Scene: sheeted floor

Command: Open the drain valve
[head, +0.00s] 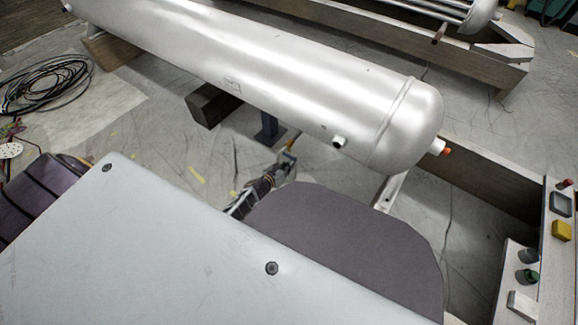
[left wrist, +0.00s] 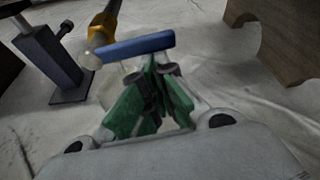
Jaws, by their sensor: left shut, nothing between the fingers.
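The drain valve is a yellow-brass fitting (left wrist: 104,27) with a blue lever handle (left wrist: 136,47) in the left wrist view. In the head view the valve (head: 291,142) is small, below the silver tank (head: 250,70). My left gripper (left wrist: 157,68) has green fingers, shut and empty. Its tips are close to the right part of the blue handle; I cannot tell whether they touch it. In the head view my left gripper (head: 281,168) is just below the valve, partly hidden by my own body. My right gripper is not in view.
A blue metal stand (head: 268,128) is beside the valve, also in the left wrist view (left wrist: 48,57). A wooden block (head: 211,104) supports the tank. A control panel (head: 548,245) with buttons stands at the right. A coiled black cable (head: 48,85) lies at the left.

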